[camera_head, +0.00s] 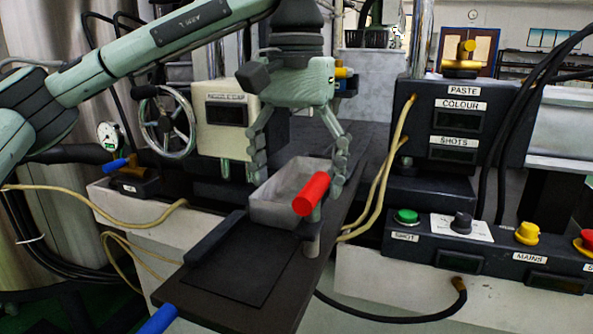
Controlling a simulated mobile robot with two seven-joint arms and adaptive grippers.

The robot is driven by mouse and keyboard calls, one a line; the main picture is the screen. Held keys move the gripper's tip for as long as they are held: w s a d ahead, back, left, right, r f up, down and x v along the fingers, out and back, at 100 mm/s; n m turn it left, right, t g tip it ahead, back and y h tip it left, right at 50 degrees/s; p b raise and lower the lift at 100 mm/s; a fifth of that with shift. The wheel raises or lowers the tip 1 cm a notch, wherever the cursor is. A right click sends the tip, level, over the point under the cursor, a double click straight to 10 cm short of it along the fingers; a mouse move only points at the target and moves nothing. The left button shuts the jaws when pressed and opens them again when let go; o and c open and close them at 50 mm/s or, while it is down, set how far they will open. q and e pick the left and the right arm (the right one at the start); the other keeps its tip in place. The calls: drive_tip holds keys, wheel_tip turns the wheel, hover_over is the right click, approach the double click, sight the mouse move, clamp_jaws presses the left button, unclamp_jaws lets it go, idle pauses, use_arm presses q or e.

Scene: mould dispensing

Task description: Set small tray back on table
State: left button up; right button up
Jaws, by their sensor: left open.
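The small tray (270,208) is a pale grey open box. It appears to rest level on the long dark table (318,268), just behind a black flat pad (225,270). My left gripper (298,182) points down over the tray with its fingers spread. One finger is at the tray's left side and the other is at its right side, close to a red cylinder (311,194). I cannot tell whether the fingers touch the tray. The tray's far right part is partly hidden by the finger and the red cylinder. My right gripper is not in view.
A box with a hand wheel (168,122) stands behind left. A dark console (462,120) marked PASTE, COLOUR and SHOTS stands right, above a button panel (490,245). Beige hoses (385,185) run near the table's right edge. A blue handle (158,320) is at the front left.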

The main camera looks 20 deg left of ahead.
use_arm(q)
wheel_tip(320, 180, up, 12)
idle(0.5)
idle(0.3)
